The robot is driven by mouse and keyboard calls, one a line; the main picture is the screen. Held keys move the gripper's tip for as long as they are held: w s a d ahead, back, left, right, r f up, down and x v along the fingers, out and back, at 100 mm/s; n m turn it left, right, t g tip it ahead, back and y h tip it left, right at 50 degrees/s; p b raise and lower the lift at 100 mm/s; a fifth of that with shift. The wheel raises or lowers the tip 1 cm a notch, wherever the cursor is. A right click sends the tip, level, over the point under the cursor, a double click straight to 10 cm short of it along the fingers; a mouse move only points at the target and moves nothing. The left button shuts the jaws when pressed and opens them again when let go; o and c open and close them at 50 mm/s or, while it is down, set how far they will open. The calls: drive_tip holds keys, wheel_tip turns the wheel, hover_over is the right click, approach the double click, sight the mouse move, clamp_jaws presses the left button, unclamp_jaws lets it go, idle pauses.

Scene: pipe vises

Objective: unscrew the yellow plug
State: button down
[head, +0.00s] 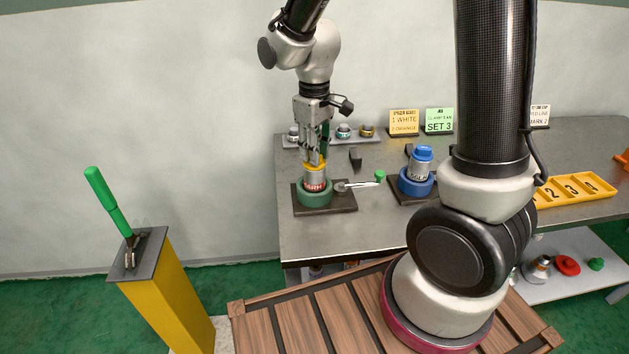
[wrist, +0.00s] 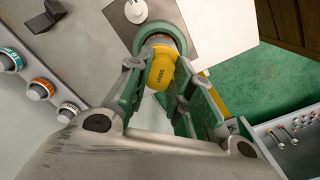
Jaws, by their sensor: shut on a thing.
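The yellow plug (head: 316,166) sits on top of an upright grey pipe fitting (head: 315,178) with a red band, held in a green round vise (head: 315,196) on a dark base plate. In the wrist view the yellow plug (wrist: 162,70) shows between my fingers, with the green vise (wrist: 160,36) beyond it. My gripper (head: 315,158) points down over the plug and is shut on it. The fingers hide part of the plug's sides, so its thread cannot be seen.
A blue vise (head: 416,184) holding a blue-capped fitting stands to the right. A green-handled lever (head: 380,177) lies between the vises. A rack of ringed parts (head: 344,132) stands behind. A yellow numbered tray (head: 573,188) is at right. A yellow post (head: 165,300) stands at left.

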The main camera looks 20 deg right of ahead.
drive_tip(key=n, duration=0.5)
drive_tip(key=shift+n, duration=0.7)
drive_tip(key=n, duration=1.4)
drive_tip(key=c, duration=1.3)
unclamp_jaws()
drive_tip(key=shift+c, duration=0.2)
drive_tip(key=shift+r, duration=0.15)
